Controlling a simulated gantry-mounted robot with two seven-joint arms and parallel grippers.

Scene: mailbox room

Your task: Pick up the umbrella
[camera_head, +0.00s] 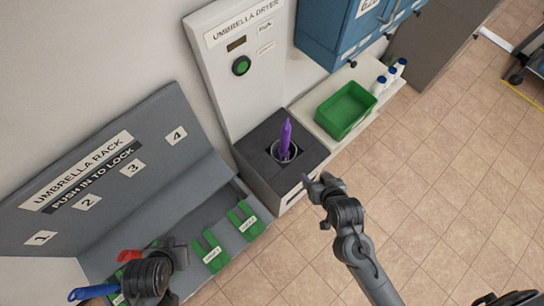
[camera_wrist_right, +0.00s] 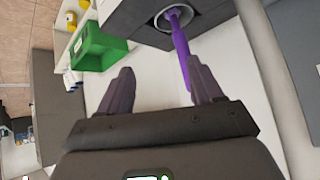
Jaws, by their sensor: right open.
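The purple umbrella (camera_head: 286,138) stands upright in the round opening of the umbrella dryer's dark base (camera_head: 254,158). In the right wrist view the umbrella (camera_wrist_right: 180,42) runs from the dryer's opening down toward one finger, which partly overlaps it. My right gripper (camera_head: 319,186) is to the right of and nearer than the dryer base in the head view. In its wrist view the right gripper (camera_wrist_right: 160,75) is open, with nothing held between the fingers. My left gripper (camera_head: 150,277) is at the lower left over the rack; its fingers are not clear.
A grey umbrella rack (camera_head: 150,150) with numbered slots and green holders (camera_head: 246,219) fills the left. Red and blue handles (camera_head: 92,292) show beside my left gripper. A green bin (camera_head: 345,110) and white bottles (camera_head: 390,75) sit right of the dryer. Tiled floor (camera_head: 450,170) is open at right.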

